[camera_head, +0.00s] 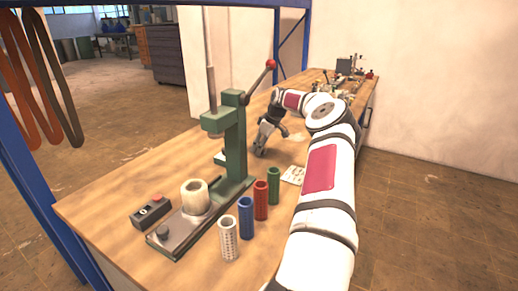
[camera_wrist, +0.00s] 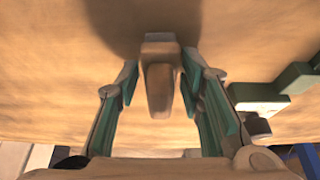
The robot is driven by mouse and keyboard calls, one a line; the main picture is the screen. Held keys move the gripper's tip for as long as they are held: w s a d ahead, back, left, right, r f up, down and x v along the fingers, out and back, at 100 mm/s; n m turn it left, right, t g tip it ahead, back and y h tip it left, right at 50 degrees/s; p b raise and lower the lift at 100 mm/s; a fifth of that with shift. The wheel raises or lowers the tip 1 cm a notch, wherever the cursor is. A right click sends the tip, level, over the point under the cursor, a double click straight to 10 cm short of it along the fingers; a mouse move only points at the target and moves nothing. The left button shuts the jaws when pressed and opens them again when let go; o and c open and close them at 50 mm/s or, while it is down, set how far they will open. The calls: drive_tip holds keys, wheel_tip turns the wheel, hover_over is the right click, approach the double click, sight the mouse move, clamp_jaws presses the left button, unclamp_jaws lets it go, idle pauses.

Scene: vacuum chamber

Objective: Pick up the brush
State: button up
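A beige-brown block-like piece with a tapered, rounded end (camera_wrist: 160,75) is between my fingers in the wrist view; it may be the brush, but I cannot tell for sure. My gripper (camera_wrist: 160,88) is open, with a green-padded finger on each side of that piece and small gaps showing. In the head view my gripper (camera_head: 261,150) points down close over the wooden table, just right of the green press. No brush can be made out clearly there; my arm and gripper hide part of that spot.
The green press (camera_head: 235,140) with its red-knobbed lever stands left of my gripper. Green (camera_head: 274,186), red (camera_head: 261,200), blue (camera_head: 246,218) and white (camera_head: 229,238) cylinders stand in a row nearer. Small equipment (camera_head: 345,78) crowds the table's far end.

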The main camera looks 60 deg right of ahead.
clamp_jaws()
drive_tip(key=shift+r, duration=0.15)
drive_tip(key=shift+r, duration=0.55)
wheel_tip(320, 180, up, 2)
drive_tip(key=shift+r, duration=0.2)
drive_tip(key=s+a, duration=0.3)
drive_tip(key=s, duration=0.1)
drive_tip(key=s+a, duration=0.4)
drive_tip(key=s+a+r+p, duration=0.1)
drive_tip(key=s+a, duration=0.2)
drive_tip(key=s, duration=0.1)
drive_tip(key=shift+s+a+r, duration=0.1)
drive_tip(key=shift+s+a, duration=0.05)
drive_tip(key=shift+c, duration=0.8)
unclamp_jaws()
drive_tip(key=c, duration=0.4)
